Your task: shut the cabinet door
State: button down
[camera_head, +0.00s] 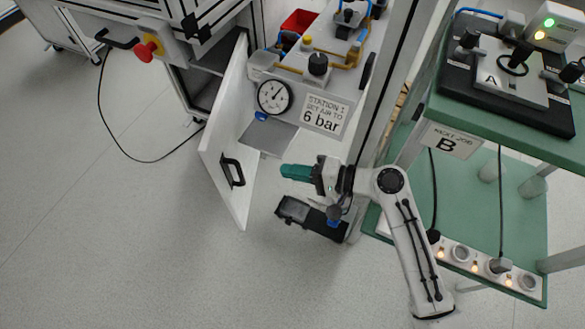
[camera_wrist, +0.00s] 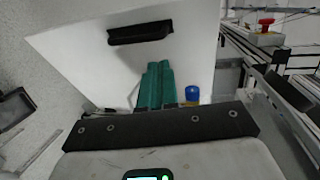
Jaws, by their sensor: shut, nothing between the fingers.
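The white cabinet door (camera_head: 222,150) stands open, swung out from the cabinet (camera_head: 203,88), whose dark inside shows to its left. A black handle (camera_head: 232,172) is on the door face towards my gripper. My gripper (camera_head: 284,171) has teal fingers, shut and empty, pointing left at that face from the right, with a gap in the head view. In the wrist view the door (camera_wrist: 85,55) fills the upper left and middle, with its handle (camera_wrist: 140,33) above the teal fingertips (camera_wrist: 158,66). Whether they touch the door cannot be told there.
A black box-like thing (camera_head: 311,217) lies on the floor below my gripper. A station with a gauge (camera_head: 274,96) and a "6 bar" sign stands above. A green rack (camera_head: 500,125) is at the right. A cable (camera_head: 125,158) hangs at the left. Floor at lower left is clear.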

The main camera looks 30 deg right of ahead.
jog(key=b+x, duration=0.2)
jog(key=x, duration=0.8)
jog(key=shift+w+a, duration=0.3)
jog(key=shift+f, duration=0.1)
